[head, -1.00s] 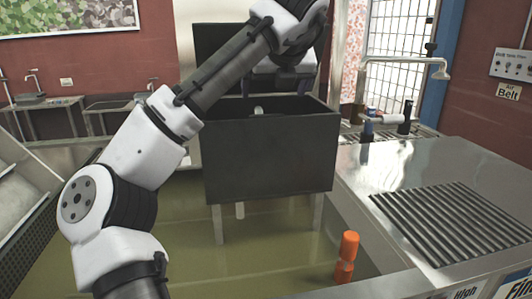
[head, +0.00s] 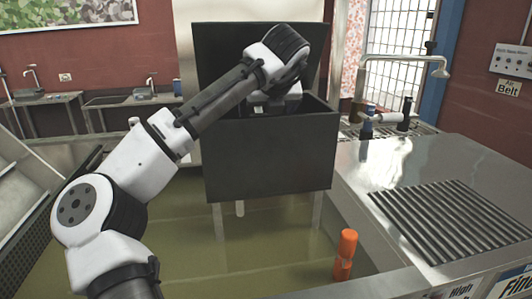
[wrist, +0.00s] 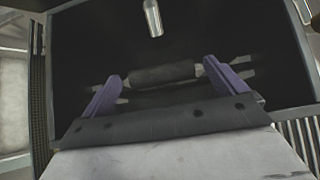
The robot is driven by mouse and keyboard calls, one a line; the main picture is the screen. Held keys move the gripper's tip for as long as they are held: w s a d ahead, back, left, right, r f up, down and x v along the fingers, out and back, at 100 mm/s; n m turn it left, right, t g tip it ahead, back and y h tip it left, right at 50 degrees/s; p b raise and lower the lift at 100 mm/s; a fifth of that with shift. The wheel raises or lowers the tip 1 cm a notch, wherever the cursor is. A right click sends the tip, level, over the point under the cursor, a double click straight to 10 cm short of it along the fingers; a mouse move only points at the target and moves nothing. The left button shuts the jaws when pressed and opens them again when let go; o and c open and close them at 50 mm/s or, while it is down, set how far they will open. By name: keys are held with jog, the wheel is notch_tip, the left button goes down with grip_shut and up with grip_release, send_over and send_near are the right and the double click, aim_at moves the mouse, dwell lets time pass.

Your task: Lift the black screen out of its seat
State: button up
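The black box (head: 270,165) stands on legs, with a dark upright panel (head: 212,55) behind its open top. My gripper (wrist: 168,88) reaches down into the box; its fingers are hidden by the rim in the head view. In the wrist view its purple fingers are wide apart. A dark, rounded bar (wrist: 165,75) shows between them; I cannot tell whether it touches them. The inside of the box (wrist: 90,40) is very dark, and I cannot make out a separate black screen or its seat.
A metal tube (wrist: 153,18) shows inside the box, ahead of the fingers. A steel counter (head: 385,160) with a ribbed grille (head: 450,215) stands at the right. An orange post (head: 345,255) stands at the front. Box walls close around my gripper.

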jog(key=c, duration=1.3)
jog(key=shift+r, duration=0.15)
jog(key=shift+r+p, duration=3.9)
jog(key=shift+r, duration=10)
